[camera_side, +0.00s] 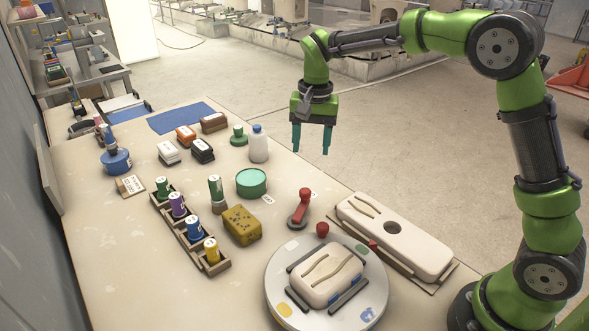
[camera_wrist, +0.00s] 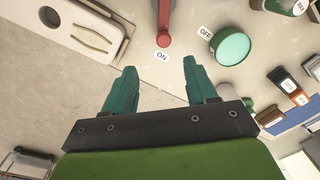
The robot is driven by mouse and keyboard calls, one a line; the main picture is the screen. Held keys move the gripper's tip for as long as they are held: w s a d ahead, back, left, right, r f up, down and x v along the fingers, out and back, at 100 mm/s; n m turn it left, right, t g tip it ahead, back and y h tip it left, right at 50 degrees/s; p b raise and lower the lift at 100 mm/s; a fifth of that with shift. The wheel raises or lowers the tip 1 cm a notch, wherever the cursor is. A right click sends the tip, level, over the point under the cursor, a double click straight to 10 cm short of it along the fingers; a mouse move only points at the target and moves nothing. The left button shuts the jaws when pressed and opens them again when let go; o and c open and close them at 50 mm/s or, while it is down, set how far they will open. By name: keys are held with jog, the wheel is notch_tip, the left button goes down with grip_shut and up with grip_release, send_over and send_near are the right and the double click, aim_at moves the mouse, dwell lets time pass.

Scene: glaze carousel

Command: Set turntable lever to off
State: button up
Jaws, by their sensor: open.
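The red turntable lever (camera_side: 302,206) stands on a grey round pivot on the table, behind the turntable (camera_side: 277,282). It also shows in the wrist view (camera_wrist: 164,18), where its knob end points at the ON label (camera_wrist: 162,56). The OFF label (camera_wrist: 205,32) lies to the right of the lever in that view. In the side view the OFF label (camera_side: 267,200) is to the lever's left. My gripper (camera_side: 312,146) is open and empty, raised beyond the lever near the table's far edge and apart from it. Its two teal fingers also show in the wrist view (camera_wrist: 159,68).
A green round tin (camera_side: 251,182) sits beside the OFF label. A long pale mould (camera_side: 395,235) lies right of the lever. A yellow sponge (camera_side: 242,225) and a rack of glaze bottles (camera_side: 190,232) are left. A white bottle (camera_side: 258,145) stands behind the tin.

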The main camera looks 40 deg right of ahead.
aim_at(305, 191)
jog(key=f+m, duration=0.1)
jog(key=f, duration=0.4)
jog(key=w+f, duration=0.1)
jog(key=f, duration=0.4)
jog(key=f+m, duration=0.1)
jog(key=f, duration=0.4)
jog(key=shift+w+d+f+m, duration=0.1)
jog(key=shift+w+m, duration=0.2)
jog(key=shift+w, duration=0.05)
grip_shut()
